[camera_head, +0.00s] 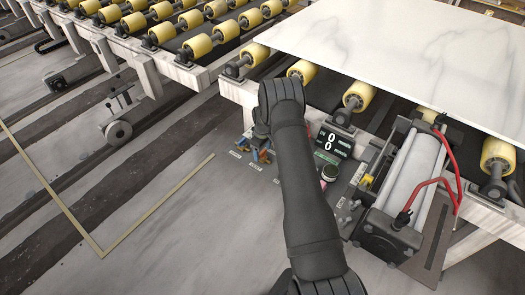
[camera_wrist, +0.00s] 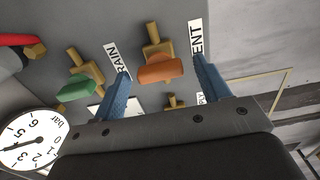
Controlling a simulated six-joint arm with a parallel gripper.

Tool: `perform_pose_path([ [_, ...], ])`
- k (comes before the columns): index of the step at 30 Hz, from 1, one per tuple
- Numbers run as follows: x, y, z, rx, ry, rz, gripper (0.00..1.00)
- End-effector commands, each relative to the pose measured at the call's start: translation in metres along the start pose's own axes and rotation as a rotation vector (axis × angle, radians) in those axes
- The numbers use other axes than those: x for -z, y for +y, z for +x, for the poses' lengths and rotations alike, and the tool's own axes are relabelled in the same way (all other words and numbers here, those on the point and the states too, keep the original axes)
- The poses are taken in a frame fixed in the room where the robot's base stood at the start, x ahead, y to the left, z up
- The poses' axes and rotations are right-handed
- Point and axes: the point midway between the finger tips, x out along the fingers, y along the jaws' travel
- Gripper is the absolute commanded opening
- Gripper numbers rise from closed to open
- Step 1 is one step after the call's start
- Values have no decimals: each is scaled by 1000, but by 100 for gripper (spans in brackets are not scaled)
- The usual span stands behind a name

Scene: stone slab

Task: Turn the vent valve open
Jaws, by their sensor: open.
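The vent valve (camera_wrist: 160,70) has an orange bar handle on a brass body, beside the partly cut-off VENT label (camera_wrist: 195,38) in the wrist view. The handle lies roughly crosswise in the picture. My gripper (camera_wrist: 161,66) is open, its two blue fingers on either side of the orange handle, with a visible gap at each side. I cannot tell how far the fingertips are above the panel.
A green-handled valve (camera_wrist: 75,88) stands left of the orange one, near the DRAIN label (camera_wrist: 114,55). A red handle (camera_wrist: 18,40) and a pressure gauge (camera_wrist: 34,140) are further left. A digital display (camera_head: 332,142) and a roller conveyor with a stone slab (camera_head: 400,55) stand near my arm.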

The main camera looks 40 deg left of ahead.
Motion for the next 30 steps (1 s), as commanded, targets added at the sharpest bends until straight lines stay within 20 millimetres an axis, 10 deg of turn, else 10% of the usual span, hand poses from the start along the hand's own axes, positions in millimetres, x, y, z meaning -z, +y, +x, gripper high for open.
perform_pose_path([
  [8, 0, 0, 1, 0, 0, 0, 67],
  [15, 0, 0, 1, 0, 0, 0, 24],
  [30, 0, 0, 1, 1, -1, 139, 24],
])
